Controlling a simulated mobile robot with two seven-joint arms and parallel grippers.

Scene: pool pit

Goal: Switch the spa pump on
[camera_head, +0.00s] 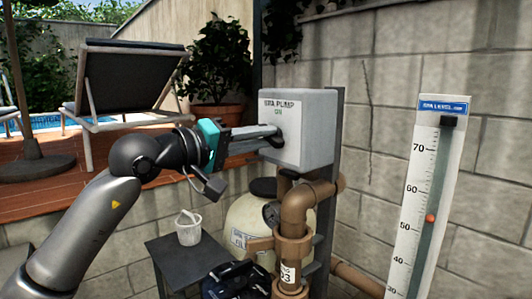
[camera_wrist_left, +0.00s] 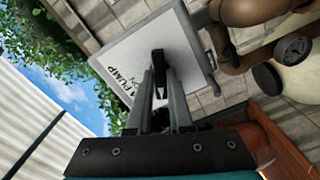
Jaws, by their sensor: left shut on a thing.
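The spa pump box (camera_head: 308,135) is a pale grey switch box lettered "SPA PUMP", fixed to a post in the middle of the head view. It also shows tilted in the left wrist view (camera_wrist_left: 120,62). A dark switch handle (camera_wrist_left: 158,62) sticks out from its front face. My left gripper (camera_head: 262,139) reaches in from the left, and its fingers are shut on the handle. In the left wrist view the fingers (camera_wrist_left: 160,84) close on both sides of it.
Brown pipes (camera_head: 297,208) with a gauge and a cream tank (camera_head: 248,213) stand below the box. A small dark table (camera_head: 185,262) holds a white basket (camera_head: 188,232). A tall level scale (camera_head: 433,190) stands right. A block wall closes the back.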

